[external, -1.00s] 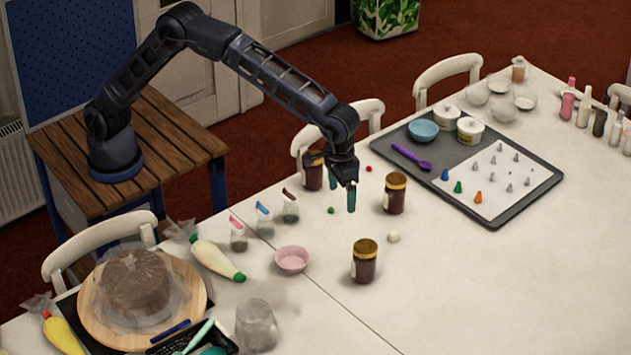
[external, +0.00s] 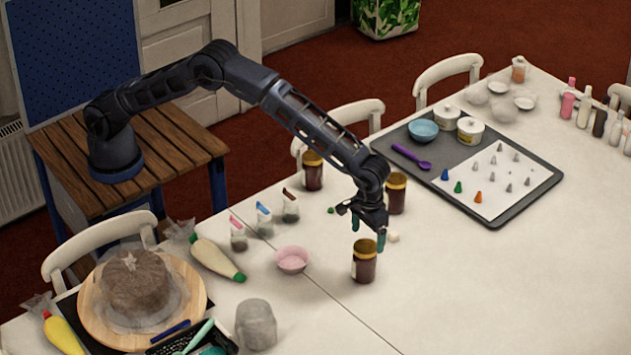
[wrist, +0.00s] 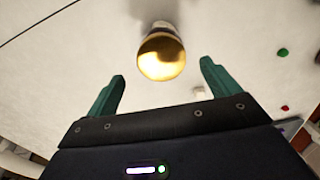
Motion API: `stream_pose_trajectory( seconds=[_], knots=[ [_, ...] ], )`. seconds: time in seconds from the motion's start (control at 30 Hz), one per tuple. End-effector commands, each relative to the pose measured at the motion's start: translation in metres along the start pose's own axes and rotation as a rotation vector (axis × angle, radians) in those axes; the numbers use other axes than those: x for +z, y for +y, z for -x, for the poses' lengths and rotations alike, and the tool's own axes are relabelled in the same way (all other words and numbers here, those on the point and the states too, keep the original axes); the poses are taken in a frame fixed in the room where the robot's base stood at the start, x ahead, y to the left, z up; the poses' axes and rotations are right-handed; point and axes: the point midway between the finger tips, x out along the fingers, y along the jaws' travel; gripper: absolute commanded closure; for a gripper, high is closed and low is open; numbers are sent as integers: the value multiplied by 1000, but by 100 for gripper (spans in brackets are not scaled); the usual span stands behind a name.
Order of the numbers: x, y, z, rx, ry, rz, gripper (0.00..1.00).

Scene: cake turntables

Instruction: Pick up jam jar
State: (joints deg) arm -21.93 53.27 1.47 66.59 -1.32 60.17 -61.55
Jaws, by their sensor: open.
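Three dark jam jars with gold lids stand upright on the white table. The front jar (external: 364,264) is just below my gripper (external: 368,232), the second jar (external: 397,198) stands partly behind my wrist, and the third jar (external: 312,173) is farther back left. My gripper is open and empty, with its teal fingers pointing down just above the front jar's lid. In the wrist view, one gold jar lid (wrist: 161,56) lies between and slightly beyond the two spread fingers. No finger visibly touches it.
A pink bowl (external: 292,260) stands left of the front jar. A dark tray (external: 500,212) with a blue bowl (external: 423,131) is at the back right. The table right of the front jar is clear.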

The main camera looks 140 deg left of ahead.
Motion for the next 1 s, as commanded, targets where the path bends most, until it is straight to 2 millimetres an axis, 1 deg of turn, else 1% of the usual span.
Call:
stream_pose_trajectory(
  seconds=[0.17,0.23,0.5,0.6,0.77,0.8,0.87,1.0],
  knots=[
    [1,0,-10,0,0,-1,12],
    [1,-1,-17,-1,-1,-1,12],
    [3,-3,-52,-1,-1,-2,12],
    [3,-3,-56,1,0,-2,12],
    [3,-3,-56,1,0,-2,12],
    [3,-3,-56,1,0,-2,16],
    [3,-3,-56,1,0,-2,28],
    [3,-3,-56,1,0,-1,55]
  ],
)
